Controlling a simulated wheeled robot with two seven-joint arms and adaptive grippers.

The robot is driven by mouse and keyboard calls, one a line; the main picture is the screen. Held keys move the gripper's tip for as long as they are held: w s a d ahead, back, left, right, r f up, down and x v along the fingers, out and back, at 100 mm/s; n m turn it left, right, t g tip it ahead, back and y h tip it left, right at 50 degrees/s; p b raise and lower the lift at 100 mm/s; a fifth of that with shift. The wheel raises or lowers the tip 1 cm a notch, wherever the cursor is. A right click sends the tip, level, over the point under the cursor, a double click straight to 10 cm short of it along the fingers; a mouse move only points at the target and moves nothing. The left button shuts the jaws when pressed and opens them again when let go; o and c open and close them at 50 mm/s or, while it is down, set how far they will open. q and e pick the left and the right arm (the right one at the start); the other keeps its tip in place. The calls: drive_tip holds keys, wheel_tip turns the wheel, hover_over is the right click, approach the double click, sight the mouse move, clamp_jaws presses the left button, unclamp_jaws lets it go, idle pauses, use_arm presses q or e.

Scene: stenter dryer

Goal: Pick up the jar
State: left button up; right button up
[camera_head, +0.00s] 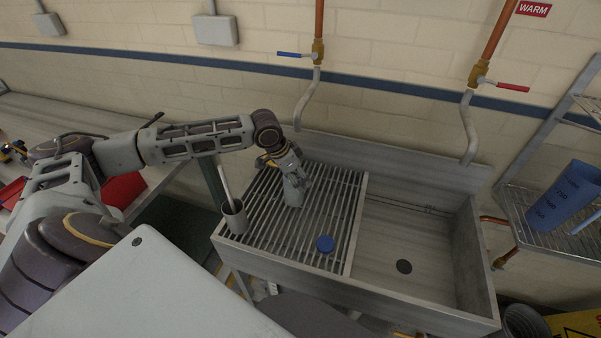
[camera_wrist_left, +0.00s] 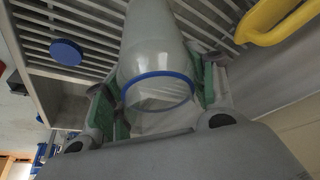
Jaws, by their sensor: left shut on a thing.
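The jar (camera_wrist_left: 150,50) is clear and greyish with a blue ring at its rim. It also shows in the head view at the left part of the slatted rack (camera_head: 338,215), as a grey shape (camera_head: 294,192) below my left gripper (camera_head: 290,168). In the left wrist view, the green-padded fingers of my left gripper (camera_wrist_left: 160,92) are shut on the jar from both sides, near its rim. I cannot tell whether the jar's base touches the rack. My right gripper is out of view.
A grey cup (camera_head: 235,217) with a stick in it stands at the rack's left edge. The sink basin (camera_head: 400,235) to the right is empty. A yellow bar (camera_wrist_left: 285,22) is near the jar in the wrist view. A blue measuring jug (camera_head: 565,195) stands on the wire shelf.

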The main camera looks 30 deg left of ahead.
use_arm(q)
drive_tip(key=s+d+b, duration=0.1)
drive_tip(key=s+d, duration=0.2)
drive_tip(key=s, duration=1)
drive_tip(key=shift+s+d+b, duration=0.2)
drive_tip(key=shift+s+b, duration=0.1)
drive_tip(key=shift+b, duration=0.1)
drive_tip(key=shift+r, duration=0.1)
